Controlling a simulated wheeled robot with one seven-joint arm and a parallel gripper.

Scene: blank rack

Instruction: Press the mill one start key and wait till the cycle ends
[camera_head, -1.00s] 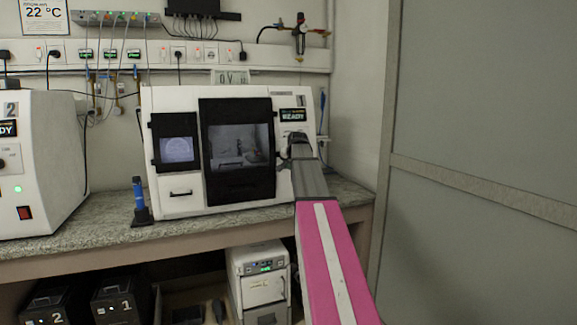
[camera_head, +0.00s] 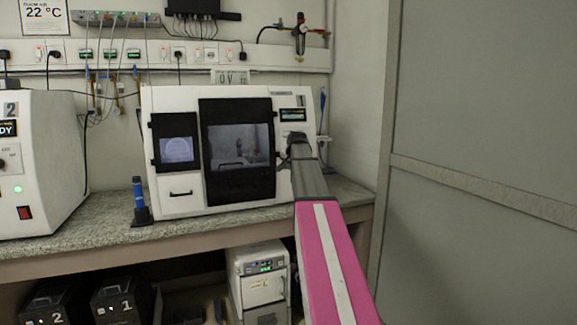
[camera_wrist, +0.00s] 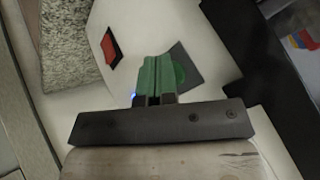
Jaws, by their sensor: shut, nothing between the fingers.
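Mill one (camera_head: 175,110) is a white machine on the bench with a "1" label, a dark front door and a lit display (camera_head: 293,115) at its upper right. The display text is too small to read. In the head view my arm reaches the mill's right panel and hides the key.
A red switch (camera_wrist: 110,46) sits near the green key in the wrist view. A second white machine (camera_head: 45,160) marked 2 stands at the left. A blue-handled tool (camera_head: 139,200) stands on the bench between them. A grey wall panel (camera_head: 480,120) closes the right side.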

